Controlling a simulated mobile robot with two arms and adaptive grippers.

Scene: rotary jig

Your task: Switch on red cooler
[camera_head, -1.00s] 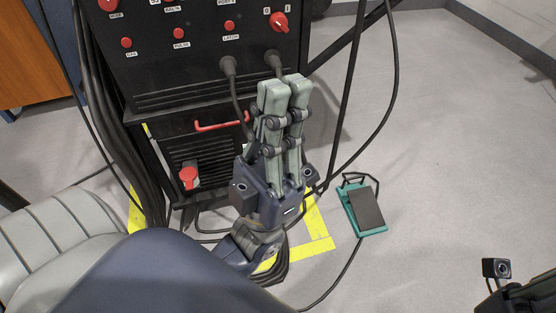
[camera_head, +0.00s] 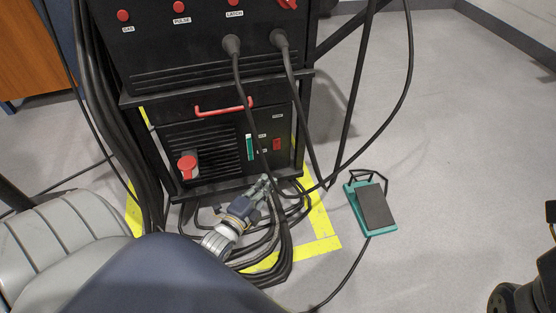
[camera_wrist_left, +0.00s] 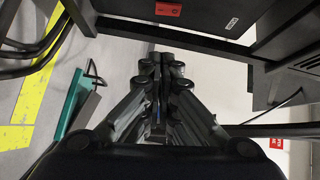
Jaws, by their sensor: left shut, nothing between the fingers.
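The cooler (camera_head: 215,150) is the black lower unit of the cart, with vents, a red cap (camera_head: 187,166) and a green level strip (camera_head: 250,147). A small red switch (camera_head: 277,144) sits on its right side, under a small label. What looks like this switch also shows at the top of the left wrist view (camera_wrist_left: 168,9); whether it is on or off I cannot tell. My left gripper (camera_head: 265,181) is shut and empty, low in front of the cooler's bottom edge, below the switch and apart from it. In the wrist view its fingers (camera_wrist_left: 158,62) are together. My right gripper's fingers are out of view.
Two thick cables (camera_head: 291,82) hang from the upper panel and pass in front of the cooler. A red handle (camera_head: 223,108) sits above it. Coiled cables (camera_head: 278,262) lie on the floor over yellow tape (camera_head: 325,243). A teal foot pedal (camera_head: 372,207) stands to the right.

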